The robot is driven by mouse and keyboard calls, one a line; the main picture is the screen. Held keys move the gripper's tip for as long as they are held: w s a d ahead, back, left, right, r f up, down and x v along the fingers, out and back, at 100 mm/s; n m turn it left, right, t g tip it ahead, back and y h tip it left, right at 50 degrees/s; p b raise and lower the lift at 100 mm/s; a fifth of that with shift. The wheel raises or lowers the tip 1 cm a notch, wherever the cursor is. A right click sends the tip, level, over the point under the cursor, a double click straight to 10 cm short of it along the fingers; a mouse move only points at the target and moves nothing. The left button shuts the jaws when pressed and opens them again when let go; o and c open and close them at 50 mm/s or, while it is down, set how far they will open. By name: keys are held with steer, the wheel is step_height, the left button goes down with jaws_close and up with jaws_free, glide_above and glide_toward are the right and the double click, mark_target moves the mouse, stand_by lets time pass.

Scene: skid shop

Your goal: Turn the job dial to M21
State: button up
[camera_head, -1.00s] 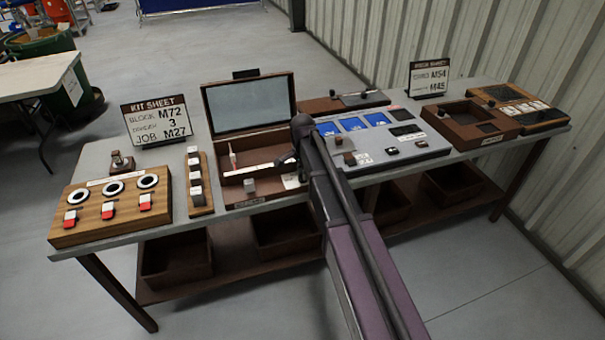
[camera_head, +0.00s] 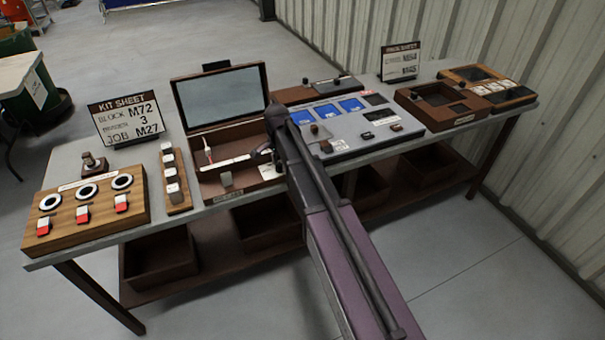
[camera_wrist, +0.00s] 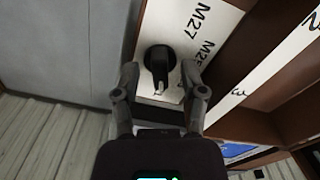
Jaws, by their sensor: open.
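The job dial (camera_wrist: 159,66) is a black round knob with a raised grip bar, on a white plate (camera_wrist: 211,14) in the wrist view. Printed labels lie to its right; one reads M27, and the one beside it is partly covered. I cannot read an M21 mark or tell which label the dial points to. My gripper (camera_wrist: 162,74) is open, with one finger on each side of the knob; I cannot tell whether they touch it. In the head view my gripper (camera_head: 266,151) is over the right part of the open brown case (camera_head: 235,142), hiding the dial.
A kit sheet (camera_head: 125,118) reads BLOCK M72, 3, JOB M27. The case's raised lid (camera_head: 221,96) stands behind my gripper. A grey panel with blue screens (camera_head: 350,145) is close on the right, and a wooden strip of switches (camera_head: 174,182) is on the left.

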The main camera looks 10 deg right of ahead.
mark_target(280, 164)
steer(key=shift+n, duration=2.2)
steer(key=n, duration=1.3)
steer(key=shift+n, duration=0.3)
step_height(280, 164, up, 14)
steer(key=p, duration=1.4)
steer(key=s+d+f+m+b, duration=0.1)
steer(key=s+d+m, duration=0.2)
steer(key=s, duration=0.8)
steer(key=s+d+f+m+b, duration=0.2)
steer(key=s+d+m, duration=0.2)
steer(key=s, duration=0.8)
steer(key=d, duration=0.2)
steer(key=shift+d, duration=0.3)
steer(key=shift+s, duration=0.1)
